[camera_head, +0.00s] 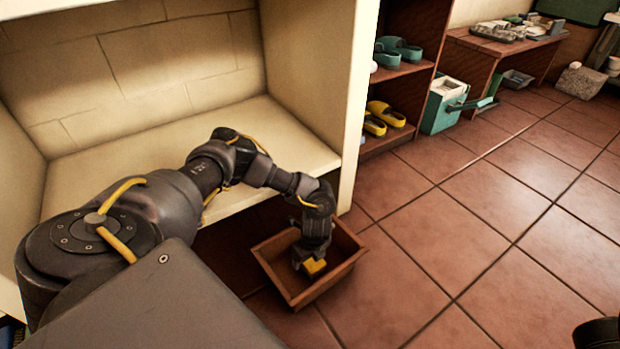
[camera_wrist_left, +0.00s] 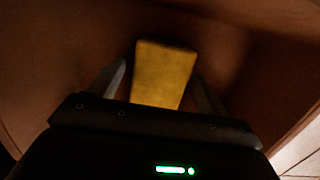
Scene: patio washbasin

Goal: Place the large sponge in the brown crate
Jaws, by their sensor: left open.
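The large sponge (camera_head: 314,267) is a yellow block inside the brown crate (camera_head: 338,286), which stands on the tiled floor. My left gripper (camera_head: 311,262) reaches down into the crate, right above the sponge and partly hiding it. In the left wrist view the sponge (camera_wrist_left: 163,75) lies between the two fingertips of my open left gripper (camera_wrist_left: 160,78). A dark gap shows beside the left finger; the right finger is very close to the sponge, and I cannot tell whether it touches. My right gripper does not show.
A cream masonry bench (camera_head: 250,125) with a side wall stands behind the crate. A wooden shelf (camera_head: 404,73) holds teal and yellow slippers. A teal and white box (camera_head: 442,106) stands by a low wooden bench.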

